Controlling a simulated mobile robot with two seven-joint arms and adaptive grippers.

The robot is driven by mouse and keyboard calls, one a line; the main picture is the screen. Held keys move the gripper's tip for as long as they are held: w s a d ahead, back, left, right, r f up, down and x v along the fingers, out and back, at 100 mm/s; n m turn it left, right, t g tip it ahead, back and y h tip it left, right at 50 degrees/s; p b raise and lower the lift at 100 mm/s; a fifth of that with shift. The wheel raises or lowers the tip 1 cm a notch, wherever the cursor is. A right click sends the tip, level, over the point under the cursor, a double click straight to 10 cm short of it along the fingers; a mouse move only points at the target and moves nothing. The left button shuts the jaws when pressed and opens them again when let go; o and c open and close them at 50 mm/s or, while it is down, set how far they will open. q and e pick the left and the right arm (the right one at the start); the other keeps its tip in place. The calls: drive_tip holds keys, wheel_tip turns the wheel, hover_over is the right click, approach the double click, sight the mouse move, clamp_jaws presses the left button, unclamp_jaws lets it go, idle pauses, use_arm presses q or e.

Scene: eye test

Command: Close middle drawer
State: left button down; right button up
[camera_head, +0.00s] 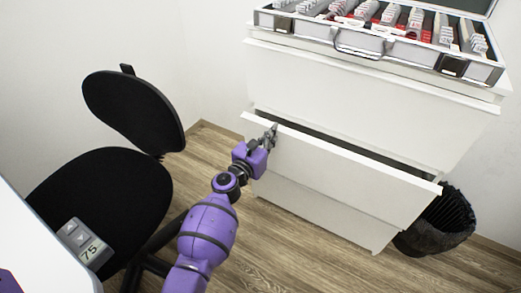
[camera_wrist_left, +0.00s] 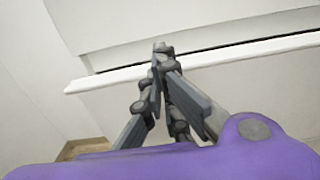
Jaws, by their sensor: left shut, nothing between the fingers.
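A white chest of drawers (camera_head: 365,95) stands against the wall. Its middle drawer (camera_head: 335,170) is pulled part way out, with a dark gap above its front; the top and bottom drawers look shut. In the left wrist view the middle drawer's top edge (camera_wrist_left: 205,62) crosses the picture behind the fingers. My left gripper (camera_head: 271,131) is shut and empty, at the left part of the drawer front, near its top edge. The fingertips also show in the left wrist view (camera_wrist_left: 161,48). I cannot tell whether they touch the drawer. My right gripper is not in view.
An open metal case (camera_head: 372,44) with rows of items sits on top of the chest. A black bin (camera_head: 437,225) stands at the chest's right. A black chair (camera_head: 110,190) and a white desk edge (camera_head: 40,250) are at the left. Wooden floor lies clear before the chest.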

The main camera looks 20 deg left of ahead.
use_arm(q)
drive_tip(key=x, duration=0.3)
drive_tip(key=shift+b, duration=0.35)
drive_tip(key=shift+w+r, duration=0.1)
drive_tip(key=shift+w, duration=0.25)
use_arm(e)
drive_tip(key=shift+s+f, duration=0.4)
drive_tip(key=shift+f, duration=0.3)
